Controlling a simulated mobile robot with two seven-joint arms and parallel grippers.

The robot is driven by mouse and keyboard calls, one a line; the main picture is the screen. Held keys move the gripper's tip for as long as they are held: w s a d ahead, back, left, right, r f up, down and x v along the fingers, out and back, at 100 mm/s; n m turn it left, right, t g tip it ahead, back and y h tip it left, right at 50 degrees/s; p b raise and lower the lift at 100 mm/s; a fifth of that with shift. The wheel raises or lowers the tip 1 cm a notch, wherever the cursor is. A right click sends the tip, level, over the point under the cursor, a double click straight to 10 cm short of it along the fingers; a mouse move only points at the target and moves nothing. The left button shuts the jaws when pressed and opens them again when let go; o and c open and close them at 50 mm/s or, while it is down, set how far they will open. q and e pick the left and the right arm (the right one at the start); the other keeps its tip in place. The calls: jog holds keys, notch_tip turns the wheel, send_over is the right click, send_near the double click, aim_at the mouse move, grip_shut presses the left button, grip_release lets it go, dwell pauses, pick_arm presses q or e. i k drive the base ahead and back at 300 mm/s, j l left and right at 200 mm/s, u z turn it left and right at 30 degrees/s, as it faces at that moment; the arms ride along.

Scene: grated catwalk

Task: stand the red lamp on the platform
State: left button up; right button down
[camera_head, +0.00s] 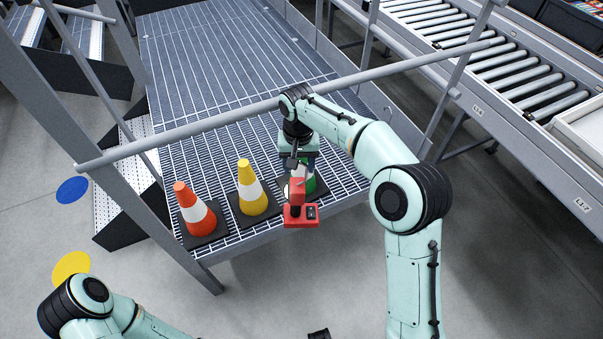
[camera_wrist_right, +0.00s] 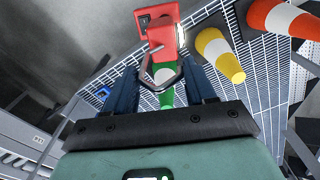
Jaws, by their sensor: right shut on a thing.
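The red lamp (camera_head: 301,216) hangs below my right gripper (camera_head: 297,178), near the front edge of the grated platform (camera_head: 219,87). It has a blocky red end with a small dark panel. In the right wrist view the lamp (camera_wrist_right: 156,32) shows past the fingertips, and my right gripper (camera_wrist_right: 165,75) is shut on it. I cannot tell whether the lamp touches the platform.
An orange cone (camera_head: 191,203), a yellow cone (camera_head: 250,186) and a green cone (camera_head: 310,182) stand in a row along the front edge; the lamp partly hides the green one. A grey rail (camera_head: 215,122) crosses above. Grating behind is clear. A roller conveyor (camera_head: 480,58) runs at right.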

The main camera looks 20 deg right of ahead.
aim_at(343, 166)
jog(key=l, duration=0.55)
jog(key=i+l, duration=0.15)
jog(key=l, duration=0.4)
jog(key=l+z, duration=0.1)
jog(key=l, duration=0.45)
jog(key=i+l, duration=0.1)
jog(key=l, duration=0.45)
jog(key=i+l, duration=0.1)
jog(key=l, duration=0.45)
jog(key=i+l+z, duration=0.1)
jog(key=l, duration=0.45)
jog(key=i+l+u, duration=0.35)
jog(key=i+j+u, duration=0.15)
jog(key=j, duration=0.2)
jog(key=i+j+u, duration=0.2)
jog(key=j, duration=0.15)
jog(key=j+u, duration=0.25)
jog(key=k+j+u, duration=0.1)
jog(key=u, duration=0.2)
